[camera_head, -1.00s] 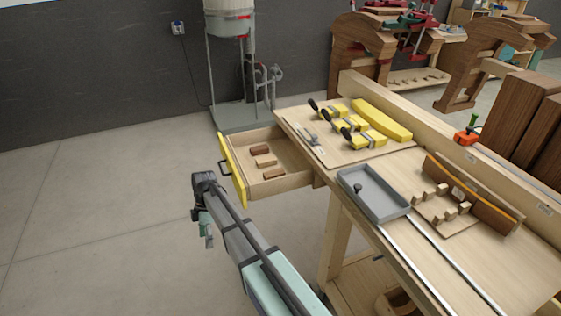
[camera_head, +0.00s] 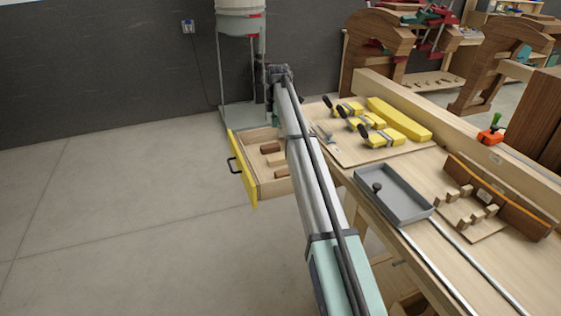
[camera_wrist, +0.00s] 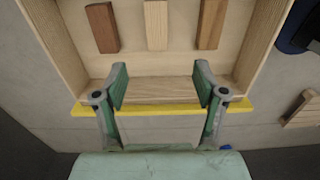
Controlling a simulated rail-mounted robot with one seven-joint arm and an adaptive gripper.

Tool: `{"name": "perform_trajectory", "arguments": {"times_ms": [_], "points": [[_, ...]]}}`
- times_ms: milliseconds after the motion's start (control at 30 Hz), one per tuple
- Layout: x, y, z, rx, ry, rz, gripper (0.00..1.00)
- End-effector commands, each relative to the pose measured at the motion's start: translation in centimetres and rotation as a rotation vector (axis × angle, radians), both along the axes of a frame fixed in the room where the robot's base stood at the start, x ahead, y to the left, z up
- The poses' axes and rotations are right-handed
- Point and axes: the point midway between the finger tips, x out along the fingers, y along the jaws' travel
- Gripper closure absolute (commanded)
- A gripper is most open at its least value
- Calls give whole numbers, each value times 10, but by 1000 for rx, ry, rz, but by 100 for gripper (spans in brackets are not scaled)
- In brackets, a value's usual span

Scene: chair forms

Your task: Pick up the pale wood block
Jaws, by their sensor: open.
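The pale wood block (camera_wrist: 156,25) lies in the open drawer (camera_wrist: 255,45), between a dark reddish block (camera_wrist: 103,27) and a mid-brown block (camera_wrist: 209,24). In the head view the pale block (camera_head: 275,160) is in the row of three, close beside my arm's outline. My gripper (camera_wrist: 160,77) is open and empty in the wrist view. Its fingers are spread over the drawer's yellow front edge (camera_wrist: 160,106), with the pale block ahead, roughly centred between them. The fingers are apart from the blocks. I cannot make out the gripper in the head view.
The drawer's yellow front (camera_head: 241,168) and wooden walls surround the blocks. The workbench to the right holds yellow clamps (camera_head: 372,122), a grey tray (camera_head: 393,195) and small wooden pieces (camera_head: 470,205). The floor left of the drawer is clear.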

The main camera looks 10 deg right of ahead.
Motion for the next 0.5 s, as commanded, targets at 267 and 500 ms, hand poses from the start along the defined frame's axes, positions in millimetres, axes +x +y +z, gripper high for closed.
{"name": "perform_trajectory", "arguments": {"times_ms": [267, 500], "points": [[-1, 1, -54, 1, 2, 0, 29], [0, 1, -86, 1, 0, 0, 29]]}}
